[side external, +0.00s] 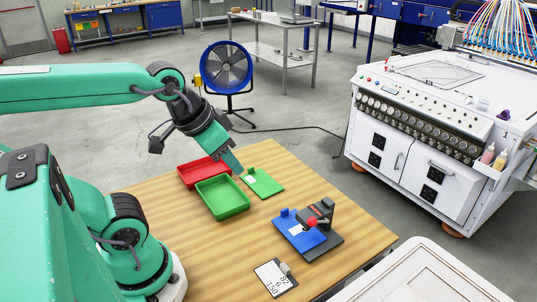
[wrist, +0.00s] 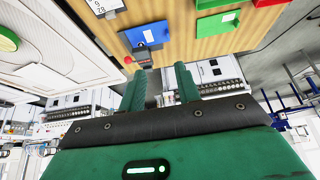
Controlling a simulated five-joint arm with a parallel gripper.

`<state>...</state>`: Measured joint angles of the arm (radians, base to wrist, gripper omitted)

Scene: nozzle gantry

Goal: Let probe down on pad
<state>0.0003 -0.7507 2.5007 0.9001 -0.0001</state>
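A dark grey stand (side external: 320,212) with a red ball knob (side external: 311,222) stands at the edge of a blue plate (side external: 297,230) with a white label, on a dark base. The probe tip itself is too small to make out. A green plate (side external: 263,182) with a white label lies behind it on the table. In the wrist view, the blue plate (wrist: 147,35), red knob (wrist: 128,60) and green plate (wrist: 217,24) show near the top. My gripper (side external: 236,168) hangs over the table's back side, near the green tray, apart from the stand. Its two green fingers (wrist: 161,86) are spread with nothing between them.
A green tray (side external: 222,211) and a red tray (side external: 182,172) sit left of the green plate. The wooden table (side external: 345,219) is bare right of the stand. A white machine (side external: 405,165) stands beyond.

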